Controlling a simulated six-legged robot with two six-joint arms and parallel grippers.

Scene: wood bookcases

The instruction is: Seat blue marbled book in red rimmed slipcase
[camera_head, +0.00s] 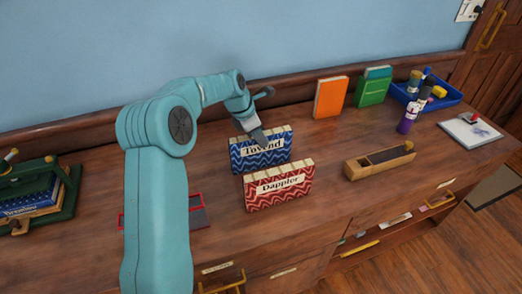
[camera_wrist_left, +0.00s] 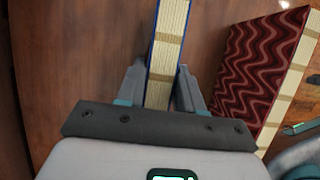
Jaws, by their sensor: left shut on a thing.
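The blue marbled book (camera_head: 246,160), labelled "Tovend", stands upright on the wooden top, behind the red marbled book (camera_head: 279,190) labelled "Dappler". My left gripper (camera_head: 260,138) reaches down onto the blue book from above. In the left wrist view the fingers (camera_wrist_left: 161,90) sit on both sides of the blue book (camera_wrist_left: 170,38), shut on it, with its cream page edge between them. The red marbled book (camera_wrist_left: 258,65) is apart, to the right. The red rimmed slipcase (camera_head: 196,201) is left of the books, mostly hidden by my left arm. My right gripper is not in view.
Orange (camera_head: 330,98) and green (camera_head: 371,92) books stand at the back. A blue tray (camera_head: 450,99), purple bottle (camera_head: 407,121) and white pad (camera_head: 470,132) are farther right.

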